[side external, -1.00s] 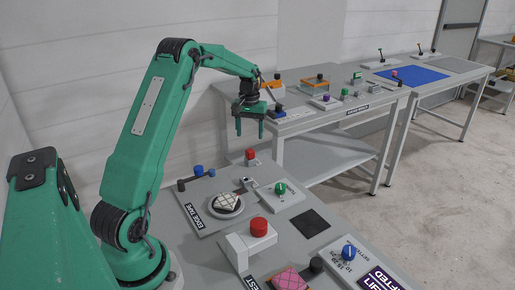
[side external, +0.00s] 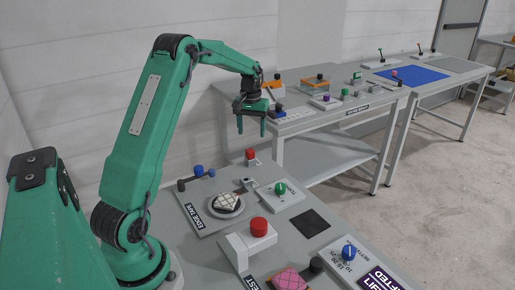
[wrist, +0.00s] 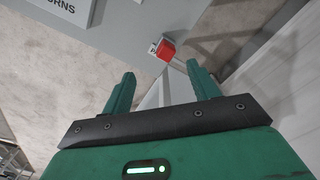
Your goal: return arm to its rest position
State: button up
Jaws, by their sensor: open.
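My green arm rises from the near table and reaches over to the right in the side external view. My gripper (side external: 252,127) hangs at its end with two green fingers pointing down, apart and empty. It is in the air above the far edge of the near table, in front of the second table. In the wrist view my gripper (wrist: 160,82) shows both fingers spread with nothing between them.
A second table (side external: 340,115) with several controls stands behind. Grey floor (side external: 440,190) is clear at right.

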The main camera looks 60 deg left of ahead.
jog(key=s+d+r+m+t, duration=0.1)
jog(key=s+d+r, duration=0.25)
jog(key=d, duration=0.25)
jog(key=s+d+r+m+t, duration=0.1)
jog(key=s+d+r+m, duration=0.1)
jog(key=d+r, duration=0.35)
jog(key=s+d+r+m, duration=0.1)
jog(key=s+d+r, duration=0.25)
jog(key=d, duration=0.35)
jog(key=s+d+m+t, duration=0.3)
jog(key=s+d, duration=0.7)
jog(key=s, duration=0.4)
jog(key=shift+s+d+f+m, duration=0.25)
jog(key=shift+d+m, duration=0.1)
jog(key=shift+m, duration=0.55)
